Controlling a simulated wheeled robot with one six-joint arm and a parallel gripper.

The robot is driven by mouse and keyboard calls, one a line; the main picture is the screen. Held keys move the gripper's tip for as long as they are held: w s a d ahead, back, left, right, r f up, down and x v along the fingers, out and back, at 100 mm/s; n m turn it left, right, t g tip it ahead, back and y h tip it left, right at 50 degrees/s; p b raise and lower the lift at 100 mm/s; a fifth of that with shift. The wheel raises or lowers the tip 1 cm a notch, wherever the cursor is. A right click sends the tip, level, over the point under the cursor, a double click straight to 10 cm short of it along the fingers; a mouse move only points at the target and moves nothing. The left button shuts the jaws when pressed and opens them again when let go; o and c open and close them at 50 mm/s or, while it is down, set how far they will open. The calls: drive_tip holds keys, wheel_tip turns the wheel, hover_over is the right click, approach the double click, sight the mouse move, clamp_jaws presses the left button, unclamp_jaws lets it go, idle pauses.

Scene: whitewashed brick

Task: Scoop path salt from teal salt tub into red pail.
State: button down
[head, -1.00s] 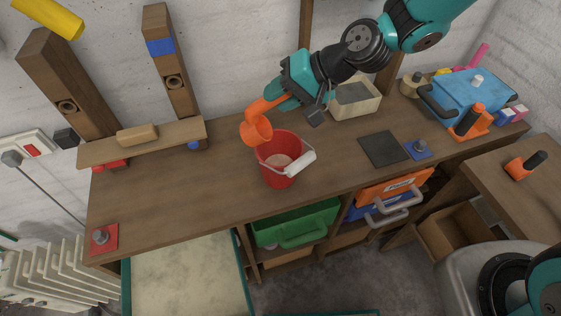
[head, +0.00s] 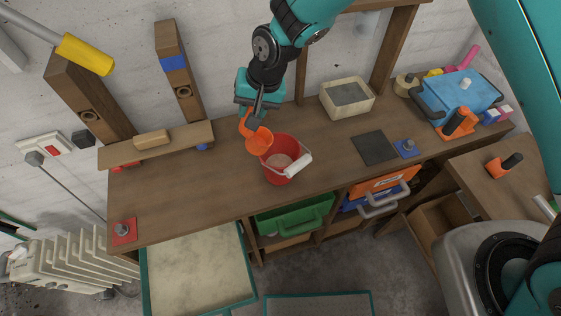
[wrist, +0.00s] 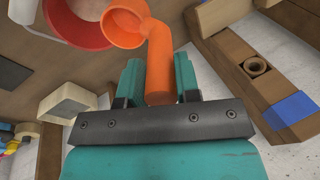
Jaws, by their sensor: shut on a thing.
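The teal-rimmed salt tub (head: 248,262) stands low in front of the bench, at the bottom of the head view, with a broad bed of pale path salt (head: 195,272). The red pail (head: 283,174) stands upright on the bench with a white-gripped handle; something pale pinkish lies inside. My gripper (head: 256,108) is shut on the handle of an orange scoop (head: 259,142). The scoop's cup is at the pail's upper left rim in the head view; contact is unclear. The wrist view shows the scoop (wrist: 122,22) next to the pail (wrist: 75,25). I see no salt in the cup.
A wooden shelf (head: 180,145) with a brush-like block stands left of the pail. A cream box (head: 346,97), a dark mat (head: 374,148) and a blue toolbox (head: 460,92) are to the right. Green (head: 294,215) and orange bins sit under the bench.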

drive_tip(key=shift+w+a+f+h, duration=0.1)
drive_tip(key=shift+a+f+h, duration=0.25)
drive_tip(key=shift+a+h, duration=0.4)
drive_tip(key=shift+r, duration=0.1)
drive_tip(key=shift+a+p+v, duration=0.25)
drive_tip(key=shift+p+v, duration=0.3)
drive_tip(key=shift+v, duration=0.6)
drive_tip(key=shift+a+p+v, duration=0.2)
drive_tip(key=shift+p+v, duration=0.35)
drive_tip(key=shift+v, duration=0.65)
drive_tip(key=shift+w+r, duration=0.1)
drive_tip(key=shift+w, duration=0.05)
